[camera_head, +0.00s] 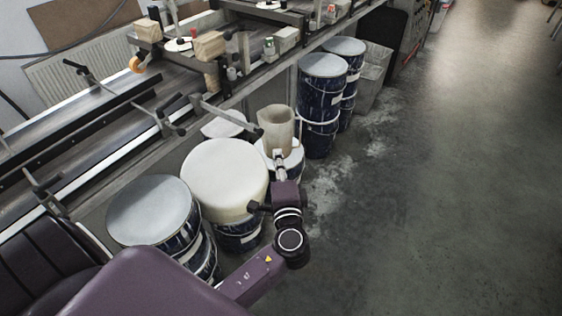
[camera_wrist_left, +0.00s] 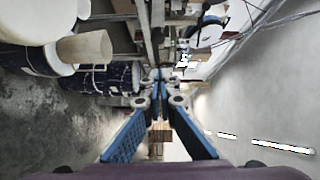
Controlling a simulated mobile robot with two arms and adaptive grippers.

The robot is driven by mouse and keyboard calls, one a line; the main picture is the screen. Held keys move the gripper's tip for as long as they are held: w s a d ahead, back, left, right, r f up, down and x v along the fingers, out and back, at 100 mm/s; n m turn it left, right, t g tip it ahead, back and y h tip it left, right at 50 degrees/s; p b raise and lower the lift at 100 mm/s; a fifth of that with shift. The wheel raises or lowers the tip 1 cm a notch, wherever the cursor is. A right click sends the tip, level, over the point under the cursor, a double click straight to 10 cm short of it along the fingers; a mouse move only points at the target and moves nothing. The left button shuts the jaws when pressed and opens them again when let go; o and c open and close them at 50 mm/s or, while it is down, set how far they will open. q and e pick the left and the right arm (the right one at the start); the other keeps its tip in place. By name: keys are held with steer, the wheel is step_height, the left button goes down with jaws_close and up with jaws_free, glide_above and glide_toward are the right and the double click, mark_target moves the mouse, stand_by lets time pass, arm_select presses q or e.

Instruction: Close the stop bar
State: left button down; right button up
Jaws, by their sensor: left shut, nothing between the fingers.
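A thin metal bar with a dark end (camera_head: 228,114) juts out from the conveyor's near side over the drums in the head view. It looks like the stop bar, but I cannot be sure. My left gripper (camera_head: 279,156) is in front of a beige open cylinder standing on a drum, to the right of and below the bar's end, and apart from the bar. In the left wrist view, its blue fingers (camera_wrist_left: 160,76) meet at the tips with nothing between them. The bar cannot be made out clearly there. My right gripper is not in view.
The conveyor (camera_head: 110,122) runs along the left with rails and clamps. White-topped drums (camera_head: 225,172) stand along its near side, with the beige cylinder (camera_head: 276,128) on one. Blue drums (camera_head: 321,100) stand farther back. The floor (camera_head: 440,190) at the right is clear.

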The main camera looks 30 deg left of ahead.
mark_target(215, 111)
arm_select(q)
steer(key=w+a+p, duration=0.2)
steer(key=w+a, duration=0.2)
steer(key=a, duration=0.3)
steer(key=shift+w+f, duration=0.25)
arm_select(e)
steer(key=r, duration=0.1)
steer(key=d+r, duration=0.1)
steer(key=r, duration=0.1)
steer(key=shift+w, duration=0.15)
arm_select(q)
steer(key=shift+a, duration=0.1)
steer(key=a+b, duration=0.1)
steer(key=a, duration=0.5)
steer(key=w+a+b, duration=0.1)
steer(key=a, duration=0.5)
steer(key=a+b, duration=0.2)
steer(key=a, duration=0.4)
steer(key=shift+w+a, duration=0.2)
steer(key=shift+a, duration=0.5)
steer(key=shift+r, duration=0.15)
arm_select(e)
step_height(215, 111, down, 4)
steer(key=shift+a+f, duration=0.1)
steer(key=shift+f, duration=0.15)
arm_select(q)
steer(key=shift+a, duration=0.1)
